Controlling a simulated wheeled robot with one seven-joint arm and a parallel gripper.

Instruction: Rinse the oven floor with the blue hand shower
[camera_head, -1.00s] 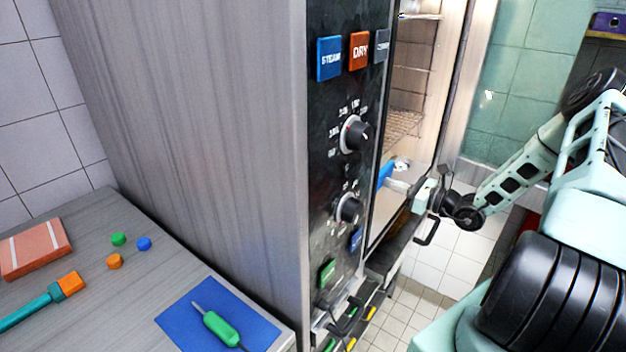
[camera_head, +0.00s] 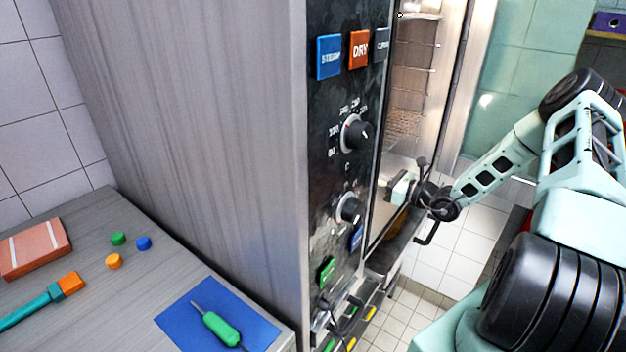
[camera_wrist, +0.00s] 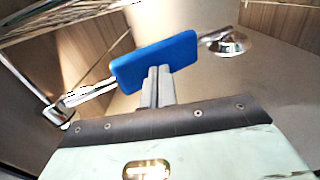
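The blue hand shower (camera_wrist: 155,60) shows in the wrist view, with a blue grip block, a metal tube to the left and a round silver head (camera_wrist: 228,43) at the right. My gripper (camera_wrist: 158,82) has its fingers close together on the blue block and holds it. In the head view my gripper (camera_head: 393,190) reaches through the oven (camera_head: 200,150) opening, and its tips and the shower are hidden behind the control panel. Brownish metal fills the wrist view behind the shower; I cannot tell floor from wall there.
Wire racks (camera_head: 405,122) stand above my gripper in the oven; one shows at the wrist view's upper left (camera_wrist: 50,25). The control panel (camera_head: 345,170) with knobs borders the opening. A counter (camera_head: 130,280) at left holds a green-handled probe (camera_head: 220,328) on a blue mat.

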